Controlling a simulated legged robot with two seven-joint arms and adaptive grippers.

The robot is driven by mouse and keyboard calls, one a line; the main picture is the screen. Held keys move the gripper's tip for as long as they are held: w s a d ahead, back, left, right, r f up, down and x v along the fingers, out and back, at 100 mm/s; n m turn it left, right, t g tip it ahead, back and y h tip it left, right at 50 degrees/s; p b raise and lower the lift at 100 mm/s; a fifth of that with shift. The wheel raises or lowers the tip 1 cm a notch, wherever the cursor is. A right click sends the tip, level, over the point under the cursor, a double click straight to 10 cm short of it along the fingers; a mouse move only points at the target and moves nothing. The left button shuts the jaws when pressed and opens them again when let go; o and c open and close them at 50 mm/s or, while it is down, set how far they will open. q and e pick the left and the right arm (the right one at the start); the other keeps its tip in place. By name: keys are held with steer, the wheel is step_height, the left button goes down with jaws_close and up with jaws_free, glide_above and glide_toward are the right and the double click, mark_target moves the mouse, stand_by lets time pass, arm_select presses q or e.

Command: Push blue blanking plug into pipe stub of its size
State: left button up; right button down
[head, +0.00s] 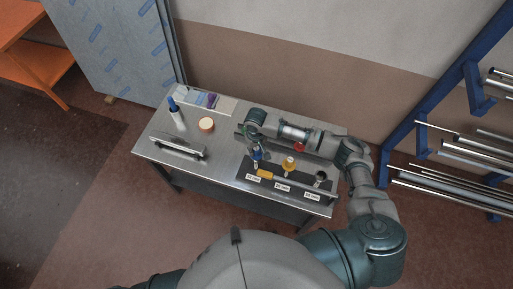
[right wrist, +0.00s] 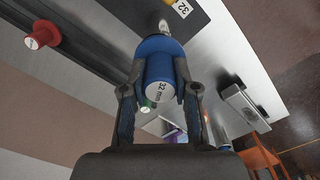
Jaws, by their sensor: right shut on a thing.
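My right gripper (head: 256,153) is shut on the blue plug (right wrist: 158,60), whose end face reads "32 mm". The plug's far end lies close to a metal pipe stub (right wrist: 164,25) beside a label with 32 on it. I cannot tell whether plug and stub touch. In the head view, the blue plug (head: 258,156) is over the left of the row of stubs, and the gripper partly hides it. The middle place has a yellow plug (head: 289,162). The right stub (head: 320,177) shows a dark open mouth. My left gripper is not in view.
A red plug (head: 299,147) lies behind the row; it also shows in the right wrist view (right wrist: 43,35). A metal block (head: 178,146), a round tan item (head: 206,125) and a blue-topped bottle (head: 176,113) occupy the table's left.

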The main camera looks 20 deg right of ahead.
steer(key=shift+f, duration=0.25)
steer(key=shift+d+f, duration=0.15)
steer(key=shift+f, duration=0.3)
steer(key=shift+f, duration=0.15)
steer(key=shift+c, duration=1.6)
jaws_free()
